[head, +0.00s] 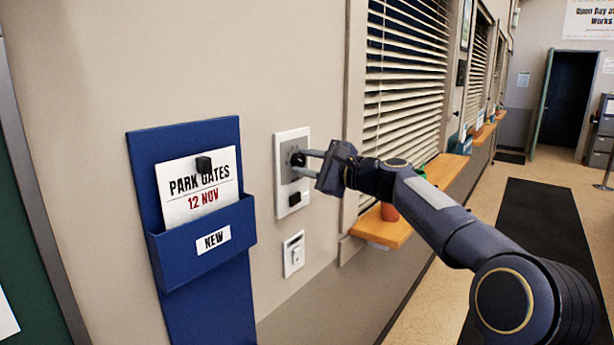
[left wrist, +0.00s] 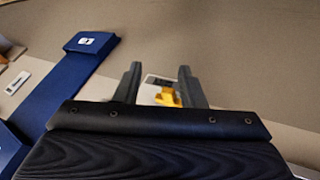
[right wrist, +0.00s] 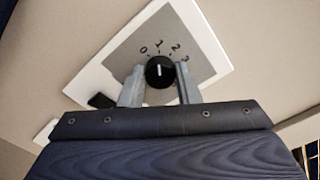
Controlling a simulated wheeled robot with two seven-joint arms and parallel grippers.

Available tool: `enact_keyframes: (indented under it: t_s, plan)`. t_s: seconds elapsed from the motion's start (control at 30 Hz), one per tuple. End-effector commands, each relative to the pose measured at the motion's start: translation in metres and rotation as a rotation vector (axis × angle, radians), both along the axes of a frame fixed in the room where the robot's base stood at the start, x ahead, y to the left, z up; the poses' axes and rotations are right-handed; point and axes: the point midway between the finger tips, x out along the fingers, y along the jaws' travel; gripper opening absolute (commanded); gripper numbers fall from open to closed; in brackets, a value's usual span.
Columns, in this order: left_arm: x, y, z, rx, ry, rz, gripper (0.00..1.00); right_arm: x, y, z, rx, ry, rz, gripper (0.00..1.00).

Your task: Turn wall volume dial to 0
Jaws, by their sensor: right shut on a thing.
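The wall volume dial (head: 297,159) is a round black knob on a grey-and-white wall plate (head: 281,148). My right gripper (head: 303,163) has its two fingers shut on the knob, one on each side. In the right wrist view the dial (right wrist: 160,72) shows a white pointer line aimed at about the 1 mark. The marks 0, 1, 2 and 3 show around it, with 0 to the left of 1; any others are hidden. My left gripper (left wrist: 160,68) is open and empty in the left wrist view; it is not in the head view.
A blue wall pocket (head: 200,257) with a Park Gates card (head: 183,205) hangs left of the plate. A white switch (head: 293,254) is below it. A wooden sill (head: 392,234) and window blinds (head: 405,90) are to the right. A yellow object (left wrist: 167,97) shows beyond my left fingers.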

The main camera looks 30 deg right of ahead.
Motion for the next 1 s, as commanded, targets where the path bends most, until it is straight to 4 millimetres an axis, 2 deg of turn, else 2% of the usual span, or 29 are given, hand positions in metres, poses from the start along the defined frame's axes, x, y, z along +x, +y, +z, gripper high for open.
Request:
enact_keyframes:
  t_s: [0.03, 0.4, 0.7, 1.0]
  plan:
    - [0.0, 0.0, -0.011, 0.0, 0.0, 0.0, 0.36, 0.0, 0.0, -0.006, -0.043, -0.018, 0.001, 0.07]
    - [0.0, 0.0, -0.041, 0.0, 0.0, 0.0, 0.36, 0.0, 0.001, -0.006, -0.343, -0.14, 0.001, 0.07]
    - [0.0, 0.0, -0.054, 0.0, 0.0, 0.0, 0.36, 0.0, 0.0, -0.005, -0.498, -0.203, 0.001, 0.07]
    - [0.0, 0.0, -0.058, 0.0, 0.0, 0.0, 0.36, 0.0, 0.001, -0.004, -0.559, -0.228, 0.001, 0.07]
